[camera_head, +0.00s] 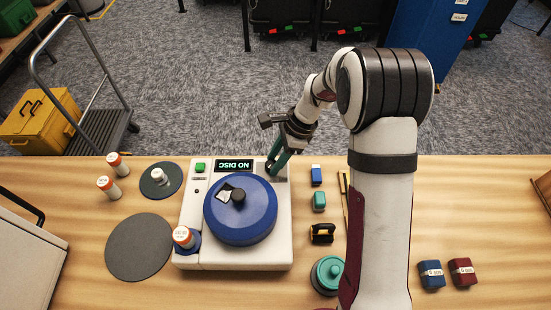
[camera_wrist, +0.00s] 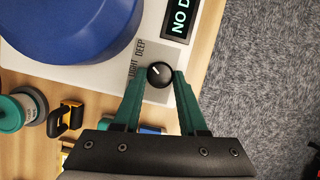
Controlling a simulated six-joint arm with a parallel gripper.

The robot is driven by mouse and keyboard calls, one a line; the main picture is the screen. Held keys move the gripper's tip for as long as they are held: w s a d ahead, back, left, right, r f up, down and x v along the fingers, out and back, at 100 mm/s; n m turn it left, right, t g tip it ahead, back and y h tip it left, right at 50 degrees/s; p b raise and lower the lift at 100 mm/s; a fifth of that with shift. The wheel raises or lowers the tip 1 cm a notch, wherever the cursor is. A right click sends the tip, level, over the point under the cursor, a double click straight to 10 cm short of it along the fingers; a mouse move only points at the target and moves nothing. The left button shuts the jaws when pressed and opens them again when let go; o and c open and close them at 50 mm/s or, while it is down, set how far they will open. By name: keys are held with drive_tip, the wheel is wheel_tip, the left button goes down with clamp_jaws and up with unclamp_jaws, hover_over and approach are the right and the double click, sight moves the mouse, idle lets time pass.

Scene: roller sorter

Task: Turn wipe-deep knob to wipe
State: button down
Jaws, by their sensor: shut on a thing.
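The knob (camera_wrist: 160,74) is small, round and black with a white pointer line, on a grey plate (camera_wrist: 157,50) at the machine's corner. The pointer slants toward the upper left in the wrist view. Printing beside it reads "DEEP" and another word that looks like "LIGHT". My gripper (camera_wrist: 162,80) has its green fingers on either side of the knob, shut on it. In the head view my gripper (camera_head: 276,168) reaches down to the machine's (camera_head: 242,260) back right corner and hides the knob.
A blue round lid (camera_head: 240,222) covers the machine's middle. Its display (camera_head: 234,166) reads "NO DISC", beside a green button (camera_head: 200,167). A white-and-red bottle (camera_head: 183,237) stands at its left. Small blocks (camera_head: 317,176), a black-and-yellow item (camera_head: 322,234) and a teal jar (camera_head: 328,274) stand to the right.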

drive_tip(key=n, duration=0.2)
drive_tip(key=n+g, duration=0.1)
drive_tip(key=n, duration=0.1)
drive_tip(key=shift+w+a+n+g+h, duration=0.1)
drive_tip(key=shift+w+n+g+h, duration=0.05)
drive_tip(key=shift+n+g+h, duration=0.2)
drive_tip(key=n+g+h, duration=0.1)
drive_tip(key=n, duration=0.2)
drive_tip(key=shift+w+a+n, duration=0.1)
drive_tip(key=shift+a+n, duration=0.05)
drive_tip(key=shift+n, duration=0.1)
drive_tip(key=n, duration=0.2)
drive_tip(key=n+g+h, duration=0.1)
drive_tip(key=n, duration=0.1)
drive_tip(key=shift+w+a+h, duration=0.1)
drive_tip(key=shift+a+h, duration=0.05)
drive_tip(key=shift+h, duration=0.1)
drive_tip(key=shift+a+n+h, duration=0.1)
drive_tip(key=shift+n+h, duration=0.5)
drive_tip(key=shift+n, duration=1.5)
drive_tip(key=shift+c, duration=2.3)
unclamp_jaws()
